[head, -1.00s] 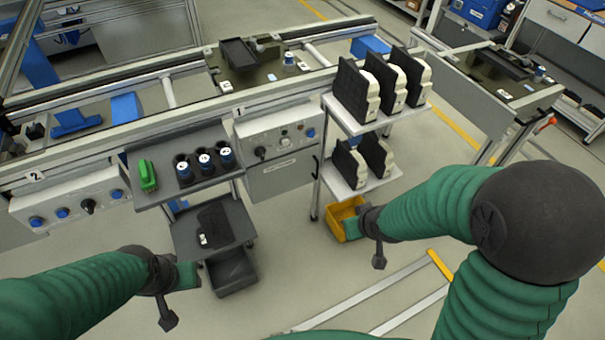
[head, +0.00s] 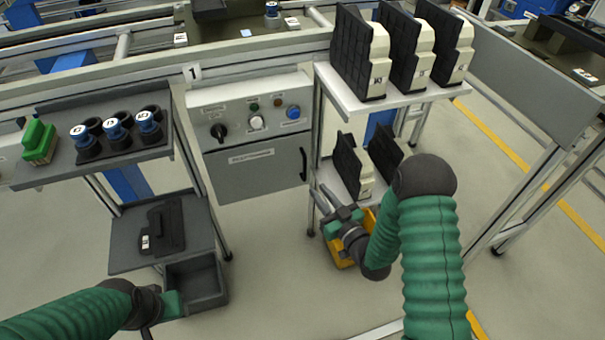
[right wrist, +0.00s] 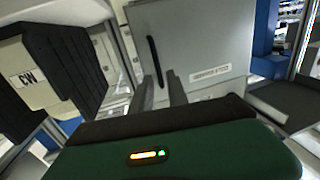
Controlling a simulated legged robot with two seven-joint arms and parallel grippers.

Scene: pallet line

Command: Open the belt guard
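The belt guard appears to be the grey panel (head: 245,179) under the control box. It looks shut, with a label too small to read. Its black handle (head: 303,163) is upright near the panel's right edge. My right gripper (head: 321,193) is open and empty, just below and right of the handle and apart from it. In the right wrist view the panel (right wrist: 205,35) is ahead, with the handle (right wrist: 154,61) on its left side, beyond the two spread fingers (right wrist: 167,88). My left gripper (head: 168,303) is low at left; its fingers are not clear.
The control box (head: 253,112) has a black knob and coloured buttons. A white shelf rack (head: 340,115) with black-and-cream parts stands close right of the panel. A grey cart (head: 60,178) stands left. A yellow bin (head: 341,255) is on the floor under my right gripper.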

